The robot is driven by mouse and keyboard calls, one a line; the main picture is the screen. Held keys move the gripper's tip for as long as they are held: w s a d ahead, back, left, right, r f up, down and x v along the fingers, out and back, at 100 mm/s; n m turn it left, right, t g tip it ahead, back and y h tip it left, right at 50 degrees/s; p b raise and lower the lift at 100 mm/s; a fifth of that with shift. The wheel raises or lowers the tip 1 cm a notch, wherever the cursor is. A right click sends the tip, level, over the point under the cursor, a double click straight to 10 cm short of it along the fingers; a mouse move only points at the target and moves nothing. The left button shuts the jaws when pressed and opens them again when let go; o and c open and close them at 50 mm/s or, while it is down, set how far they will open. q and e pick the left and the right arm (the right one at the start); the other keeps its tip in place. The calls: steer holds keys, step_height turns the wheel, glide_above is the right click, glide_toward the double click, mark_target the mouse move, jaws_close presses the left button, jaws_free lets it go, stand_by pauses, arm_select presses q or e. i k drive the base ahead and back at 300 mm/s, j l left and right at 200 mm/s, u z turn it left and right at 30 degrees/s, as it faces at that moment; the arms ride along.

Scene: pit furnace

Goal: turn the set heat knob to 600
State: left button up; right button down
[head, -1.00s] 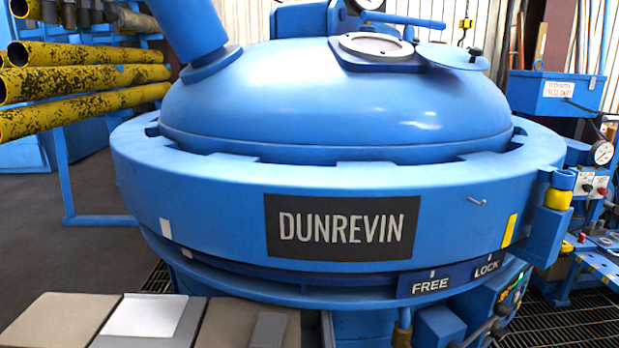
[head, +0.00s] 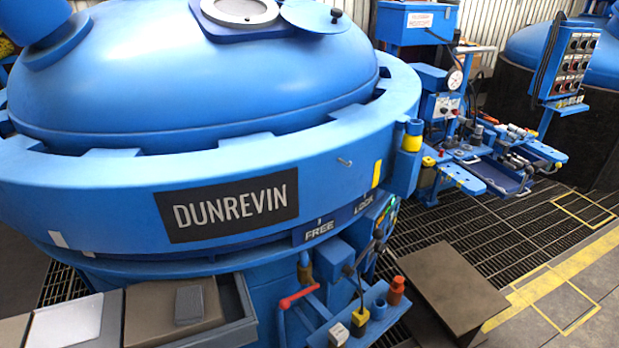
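I cannot make out a set heat knob for certain. A small control panel (head: 386,217) with a lit green display sits low on the right side of the blue furnace, seen at a steep angle. Its markings are too small to read. A separate hanging panel (head: 572,65) at the far right carries rows of small knobs or buttons, also unreadable. Neither of my grippers is in view.
The round blue furnace (head: 228,80) with a DUNREVIN plate fills the left. A red-handled lever (head: 298,297) and a small blue shelf (head: 375,318) stand in front. A dark platform (head: 450,290) lies right of them. Grated floor (head: 470,240) extends beyond.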

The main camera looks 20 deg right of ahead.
mark_target(380, 248)
steer(key=l+u, duration=0.1)
steer(key=l, duration=1.9)
steer(key=i, duration=0.05)
